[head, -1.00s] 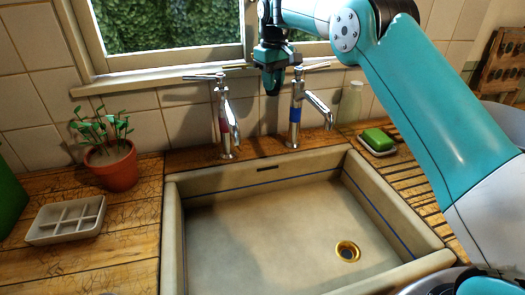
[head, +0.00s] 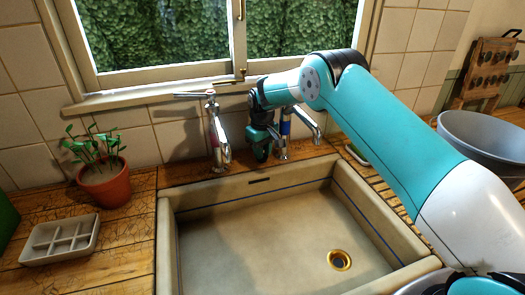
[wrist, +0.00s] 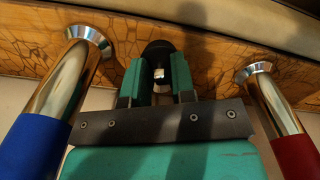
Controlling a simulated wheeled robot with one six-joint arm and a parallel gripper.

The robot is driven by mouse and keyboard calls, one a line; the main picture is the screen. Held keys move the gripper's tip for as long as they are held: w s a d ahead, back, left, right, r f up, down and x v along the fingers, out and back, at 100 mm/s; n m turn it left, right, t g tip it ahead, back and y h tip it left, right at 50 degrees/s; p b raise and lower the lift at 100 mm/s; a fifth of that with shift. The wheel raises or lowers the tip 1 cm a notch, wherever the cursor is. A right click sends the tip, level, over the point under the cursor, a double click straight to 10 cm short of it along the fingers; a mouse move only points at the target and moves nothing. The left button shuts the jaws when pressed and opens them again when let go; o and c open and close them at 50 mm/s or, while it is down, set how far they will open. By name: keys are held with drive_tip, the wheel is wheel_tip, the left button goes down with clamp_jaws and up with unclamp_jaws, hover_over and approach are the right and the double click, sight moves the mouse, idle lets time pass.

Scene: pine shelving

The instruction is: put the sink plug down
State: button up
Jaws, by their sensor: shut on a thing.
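My gripper (head: 262,152) is low between the two taps, over the wooden ledge behind the sink. In the wrist view my gripper (wrist: 158,78) has its two teal fingers closed on the sink plug (wrist: 158,48), a dark rounded piece with a small shiny part between the fingers. The plug is close to the wood; I cannot tell whether it touches. In the head view the plug cannot be made out. The pale sink (head: 250,240) lies in front, with a brass drain (head: 339,260) at its right.
The red-banded tap (head: 217,140) and blue-banded tap (head: 285,130) stand close on either side of my gripper. A potted plant (head: 105,185) and a white divided tray (head: 60,240) sit at left. A grey bowl (head: 485,140) is at right. The sink basin is empty.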

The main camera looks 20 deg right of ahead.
drive_tip(key=shift+f, duration=0.45)
drive_tip(key=shift+f, duration=0.1)
drive_tip(key=shift+f, duration=0.15)
drive_tip(key=o, duration=0.9)
